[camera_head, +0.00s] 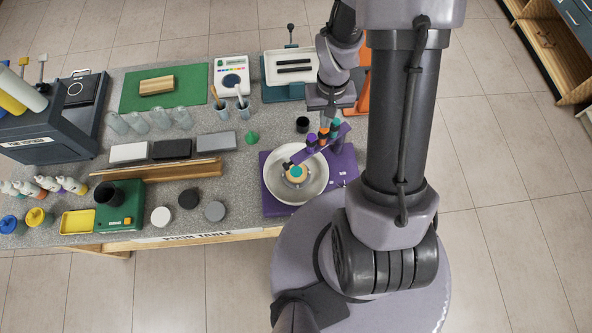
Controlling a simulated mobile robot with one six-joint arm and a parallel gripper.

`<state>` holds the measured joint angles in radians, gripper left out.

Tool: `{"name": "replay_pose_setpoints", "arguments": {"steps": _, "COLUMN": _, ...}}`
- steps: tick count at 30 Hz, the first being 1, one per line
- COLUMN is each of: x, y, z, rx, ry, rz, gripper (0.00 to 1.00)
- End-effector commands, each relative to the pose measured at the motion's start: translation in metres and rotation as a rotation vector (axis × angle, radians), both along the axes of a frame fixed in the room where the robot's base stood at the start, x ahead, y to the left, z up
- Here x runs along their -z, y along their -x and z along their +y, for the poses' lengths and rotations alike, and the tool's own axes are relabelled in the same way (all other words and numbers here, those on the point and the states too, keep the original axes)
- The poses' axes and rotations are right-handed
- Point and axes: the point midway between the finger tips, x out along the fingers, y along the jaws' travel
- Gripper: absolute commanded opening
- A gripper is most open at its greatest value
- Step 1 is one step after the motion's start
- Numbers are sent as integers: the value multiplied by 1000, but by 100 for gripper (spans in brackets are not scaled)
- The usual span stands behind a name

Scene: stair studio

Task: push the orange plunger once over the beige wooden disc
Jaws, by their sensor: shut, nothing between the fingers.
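A purple bar holds a row of plungers over a pale round dish (276,186). The orange plunger (323,134) is between a purple plunger (311,143) and a green one (334,129). The beige wooden disc (293,181) is in the dish, below the bar's lower left end, with a teal round patch (296,172) on top. My gripper (325,118) is shut and empty, pointing down at the orange plunger. I cannot tell whether it touches the plunger. My arm hides part of the area behind.
The dish stands on a purple base (270,204) at the table's right front corner. A black cup (302,124) and a green cone (252,137) are close by. A white tray (271,67) is behind. Grey, black and white discs (215,211) lie to the left.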

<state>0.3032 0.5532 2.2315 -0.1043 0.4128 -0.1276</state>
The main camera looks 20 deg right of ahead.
Motion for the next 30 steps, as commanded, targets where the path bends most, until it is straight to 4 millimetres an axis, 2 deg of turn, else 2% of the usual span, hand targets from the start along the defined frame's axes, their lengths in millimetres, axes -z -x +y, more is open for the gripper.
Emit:
{"name": "replay_pose_setpoints", "arguments": {"steps": 14, "x": 1, "y": 0, "z": 0, "rx": 0, "ry": 0, "rz": 0, "gripper": 0}}
{"name": "replay_pose_setpoints", "arguments": {"steps": 30, "x": 23, "y": 0, "z": 0, "rx": 0, "ry": 0, "rz": 0, "gripper": 0}}
